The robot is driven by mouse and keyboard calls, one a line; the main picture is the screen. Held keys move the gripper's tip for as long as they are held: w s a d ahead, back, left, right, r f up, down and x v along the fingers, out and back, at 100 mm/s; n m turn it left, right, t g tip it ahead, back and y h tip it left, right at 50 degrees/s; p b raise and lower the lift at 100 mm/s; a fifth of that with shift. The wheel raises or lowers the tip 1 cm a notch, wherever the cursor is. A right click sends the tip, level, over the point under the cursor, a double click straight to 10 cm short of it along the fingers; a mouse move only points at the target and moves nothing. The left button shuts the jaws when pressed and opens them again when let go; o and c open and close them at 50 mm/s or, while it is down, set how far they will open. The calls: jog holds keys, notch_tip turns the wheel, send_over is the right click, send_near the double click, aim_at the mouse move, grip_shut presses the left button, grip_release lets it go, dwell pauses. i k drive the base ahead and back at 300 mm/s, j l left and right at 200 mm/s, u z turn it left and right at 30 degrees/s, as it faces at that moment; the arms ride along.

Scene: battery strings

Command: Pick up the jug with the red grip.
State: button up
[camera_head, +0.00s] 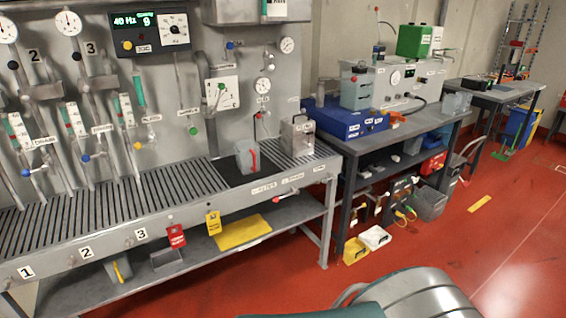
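A clear grey jug with a red grip (245,154) stands upright on the dark mat (228,173) at the right part of the slatted bench. Its red grip faces right and toward me. A steel box-like container (297,137) stands close to its right, with a small gap. A similar jug with a yellow grip (112,271) is on the lower shelf at the left. My gripper is not in view; only rounded grey and teal parts of my own body show at the bottom edge.
The slatted bench (130,204) has valves, hoses and gauges on the wall panel behind the jug. Red and yellow tags (176,236) hang at its front edge. A second bench (410,138) with a blue unit (345,119) stands to the right. The red floor (480,240) is open at the right.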

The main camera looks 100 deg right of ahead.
aim_at(246, 151)
jog(key=z, duration=3.1)
jog(key=i+l+z, duration=0.2)
jog(key=i+l+u, duration=0.1)
jog(key=i+l, duration=0.15)
jog(key=i, duration=0.3)
jog(key=i+l+u, duration=0.1)
jog(key=i+l, duration=0.2)
jog(key=i, duration=0.25)
jog(key=i+l, duration=0.35)
jog(key=i, duration=0.15)
jog(key=i+l+u, duration=0.15)
jog(key=i+l, duration=0.2)
jog(key=i, duration=0.2)
